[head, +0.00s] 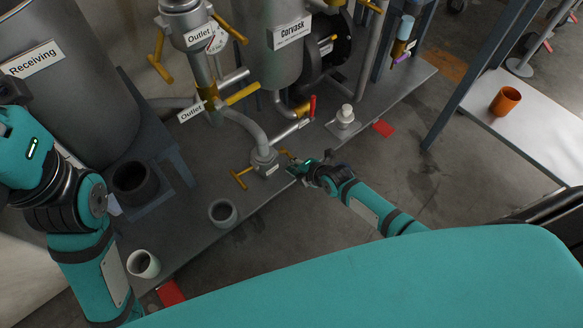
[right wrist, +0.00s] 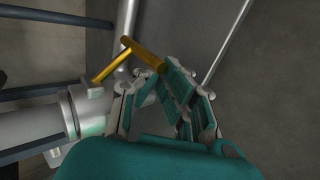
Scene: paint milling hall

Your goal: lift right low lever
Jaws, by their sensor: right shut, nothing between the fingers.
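The right low lever is a yellow T-shaped handle (head: 287,153) on the right of a low grey valve body (head: 265,160) in the head view. In the right wrist view its yellow crossbar (right wrist: 143,54) stands just beyond my fingertips, with its stem running to the left. My right gripper (head: 300,168) is beside the lever, shut and empty; in the right wrist view its fingers (right wrist: 172,80) lie close to the crossbar's lower end. I cannot tell whether they touch it. My left arm shows at the left of the head view, but its gripper is not visible.
Another yellow lever (head: 240,178) is on the valve's left. A red-handled lever (head: 312,107) and a white-topped fitting (head: 345,115) stand behind. Cups (head: 222,212) sit on the grey platform (head: 190,238). An orange mug (head: 505,101) stands on a table at right.

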